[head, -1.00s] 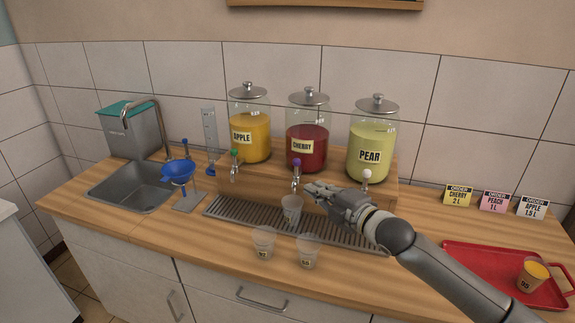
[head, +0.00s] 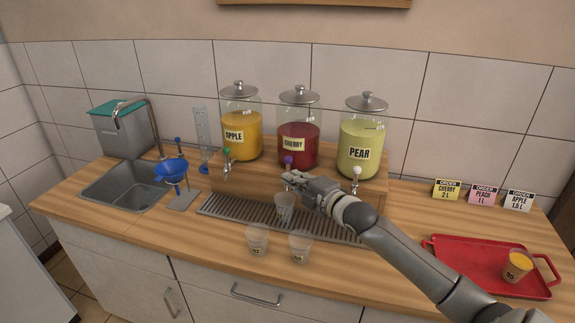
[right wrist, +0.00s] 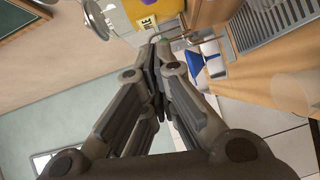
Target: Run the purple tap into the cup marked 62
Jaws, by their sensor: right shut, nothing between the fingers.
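The purple tap (head: 288,161) is on the wooden stand below the jar labelled cherry (head: 298,132). A clear cup (head: 284,207) stands on the drip tray (head: 223,208) below this tap and looks empty. Two more clear cups, a left one (head: 257,242) and a right one (head: 299,248), stand on the counter in front of the tray. The cup marks are too small to read surely, so I cannot tell which is 62. My right gripper (head: 287,177) is shut and empty, its tips just below the purple knob; contact is unclear. My left gripper is out of view.
A green tap (head: 226,154) and a white tap (head: 356,173) flank the purple one. The blue funnel (head: 171,170) and sink (head: 125,187) are at left. A red tray (head: 470,268) holding a filled cup (head: 517,266) is at right.

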